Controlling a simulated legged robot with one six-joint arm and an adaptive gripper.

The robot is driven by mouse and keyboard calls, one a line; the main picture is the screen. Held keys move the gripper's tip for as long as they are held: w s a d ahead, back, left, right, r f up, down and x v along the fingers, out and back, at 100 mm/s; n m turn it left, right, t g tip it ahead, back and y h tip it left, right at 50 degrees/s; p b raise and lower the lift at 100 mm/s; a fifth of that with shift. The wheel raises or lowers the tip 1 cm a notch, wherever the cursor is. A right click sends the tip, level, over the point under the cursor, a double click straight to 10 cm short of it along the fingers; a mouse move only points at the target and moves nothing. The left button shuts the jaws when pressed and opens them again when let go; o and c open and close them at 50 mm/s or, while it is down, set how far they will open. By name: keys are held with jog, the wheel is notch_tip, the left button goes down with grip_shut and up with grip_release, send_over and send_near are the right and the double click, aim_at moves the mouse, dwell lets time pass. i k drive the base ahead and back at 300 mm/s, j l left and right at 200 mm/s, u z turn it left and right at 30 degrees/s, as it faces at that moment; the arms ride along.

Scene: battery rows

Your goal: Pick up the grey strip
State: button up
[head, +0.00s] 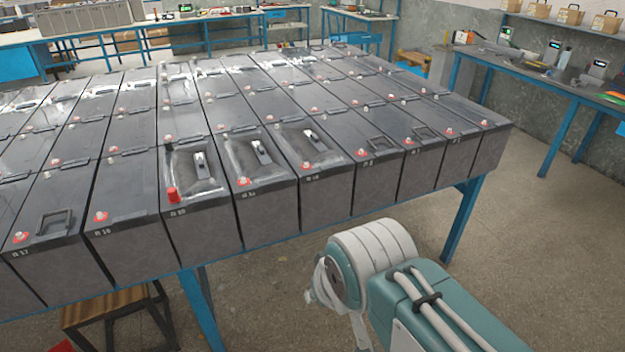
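Rows of dark grey batteries (325,195) stand on a blue-framed table. I cannot single out a grey strip for certain. Three front-row batteries have shiny recessed tops, each with a small pale piece with a dark slot: one on the left (202,166), one in the middle (261,152) and one on the right (316,141). My teal and white arm is at the lower right, in front of the table and apart from the batteries. My gripper is not in view.
A red cap (173,195) stands up at a front battery's corner. A wooden stool (112,305) is under the table's front left. A blue-legged workbench (560,85) with devices stands at the right. The floor (540,230) between is clear.

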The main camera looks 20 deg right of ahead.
aim_at(312, 138)
jog(key=i+l, duration=0.65)
jog(key=i, duration=0.15)
jog(key=i+l, duration=0.65)
jog(key=i, duration=0.2)
